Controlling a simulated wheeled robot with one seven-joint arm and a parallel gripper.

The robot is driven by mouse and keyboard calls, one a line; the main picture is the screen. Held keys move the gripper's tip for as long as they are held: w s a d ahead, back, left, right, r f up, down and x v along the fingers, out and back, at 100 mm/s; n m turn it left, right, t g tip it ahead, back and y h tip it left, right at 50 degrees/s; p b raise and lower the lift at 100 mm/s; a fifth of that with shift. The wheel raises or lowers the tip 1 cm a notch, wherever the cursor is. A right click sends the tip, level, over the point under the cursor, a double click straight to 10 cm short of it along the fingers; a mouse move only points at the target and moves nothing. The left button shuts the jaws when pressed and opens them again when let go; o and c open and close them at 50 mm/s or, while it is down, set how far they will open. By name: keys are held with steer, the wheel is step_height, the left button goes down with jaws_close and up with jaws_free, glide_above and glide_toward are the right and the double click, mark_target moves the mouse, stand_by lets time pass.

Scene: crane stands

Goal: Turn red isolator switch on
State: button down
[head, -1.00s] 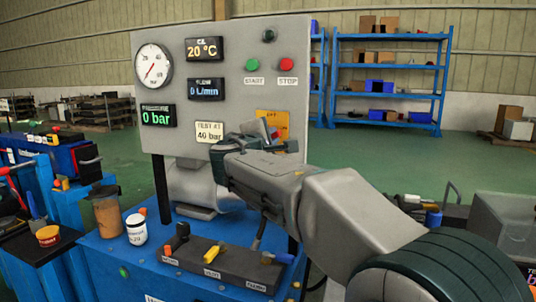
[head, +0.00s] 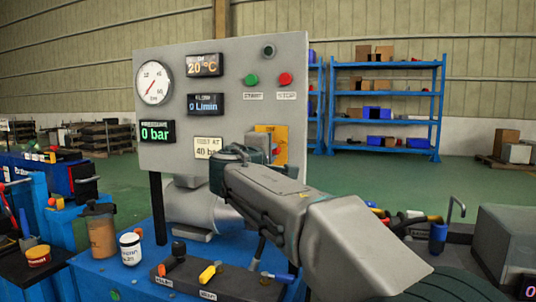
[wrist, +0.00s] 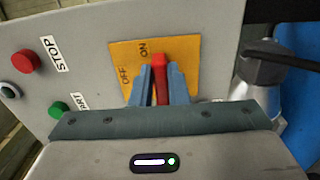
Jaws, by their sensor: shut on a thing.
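The red isolator switch handle (wrist: 161,80) stands on an orange plate (wrist: 187,50) marked ON and OFF. The plate also shows in the head view (head: 262,129), on the right part of the grey panel. In the wrist view my gripper (wrist: 160,82) has its two blue-grey fingers on either side of the red handle, shut on it. The handle's far end lies beside the ON mark; the OFF mark (wrist: 124,75) is left of the left finger. The handle's exact angle is hard to tell. In the head view my wrist hides much of the plate and the fingers.
The grey panel (head: 225,120) carries a pressure gauge, displays, a green START button (head: 251,80) and a red STOP button (head: 285,79). Below, valves with orange and yellow handles (head: 209,272), a jar (head: 131,249) and a bottle stand on the blue bench. A dark fitting (wrist: 265,68) is right of the plate.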

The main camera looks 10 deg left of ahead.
steer(key=c, duration=1.4)
jaws_free()
steer(key=s+a+p, duration=0.1)
steer(key=s+a, duration=0.1)
steer(key=s, duration=1.1)
steer(key=shift+s, duration=0.4)
